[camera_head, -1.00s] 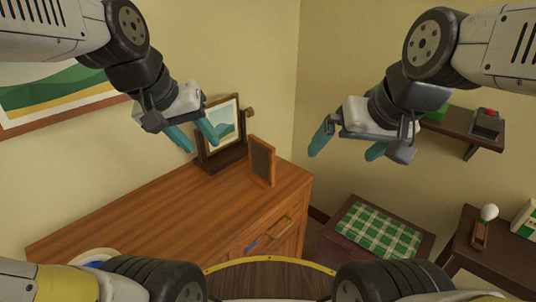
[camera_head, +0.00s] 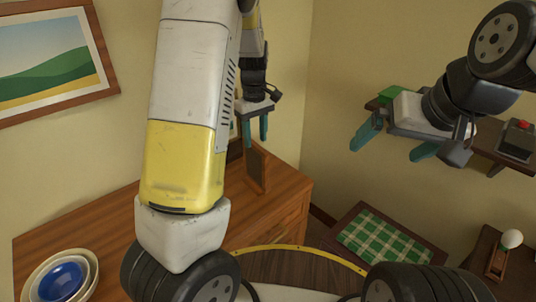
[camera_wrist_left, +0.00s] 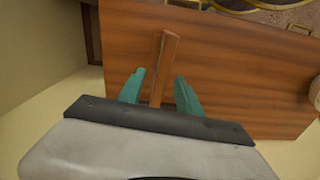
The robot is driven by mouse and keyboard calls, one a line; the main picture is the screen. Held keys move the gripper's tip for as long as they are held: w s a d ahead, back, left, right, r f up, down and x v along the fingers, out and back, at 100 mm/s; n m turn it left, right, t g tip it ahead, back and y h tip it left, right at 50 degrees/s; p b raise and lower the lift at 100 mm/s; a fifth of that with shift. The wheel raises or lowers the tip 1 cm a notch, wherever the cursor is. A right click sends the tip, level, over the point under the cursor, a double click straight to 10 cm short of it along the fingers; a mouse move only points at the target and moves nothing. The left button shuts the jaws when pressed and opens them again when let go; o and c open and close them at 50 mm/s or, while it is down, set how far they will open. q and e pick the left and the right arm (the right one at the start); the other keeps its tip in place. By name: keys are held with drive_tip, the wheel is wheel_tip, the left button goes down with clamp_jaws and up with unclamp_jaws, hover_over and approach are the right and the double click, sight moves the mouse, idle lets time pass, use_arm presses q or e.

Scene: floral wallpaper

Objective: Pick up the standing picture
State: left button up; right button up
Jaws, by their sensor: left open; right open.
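A small standing picture frame (camera_head: 257,169) with a brown wooden edge and dark face stands upright on the wooden dresser (camera_head: 100,232). My left gripper (camera_head: 255,143) points down right above it, open. In the left wrist view the frame (camera_wrist_left: 165,62) shows as a narrow wooden edge between the two teal fingers of my left gripper (camera_wrist_left: 160,80), with gaps beside it. I cannot tell how far below the fingertips its top lies. My right gripper (camera_head: 387,151) is open and empty in the air at the right, away from the dresser.
Nested bowls with a blue one (camera_head: 62,281) sit at the dresser's front left. A stool with a green checked top (camera_head: 383,242) and a wall shelf (camera_head: 490,148) are at right.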

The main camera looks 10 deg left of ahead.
sight(255, 153)
use_arm(q)
wheel_tip(255, 153, down, 7)
drive_tip(key=shift+s+a+r, duration=0.1)
drive_tip(key=shift+a, duration=0.05)
clamp_jaws()
idle(1.5)
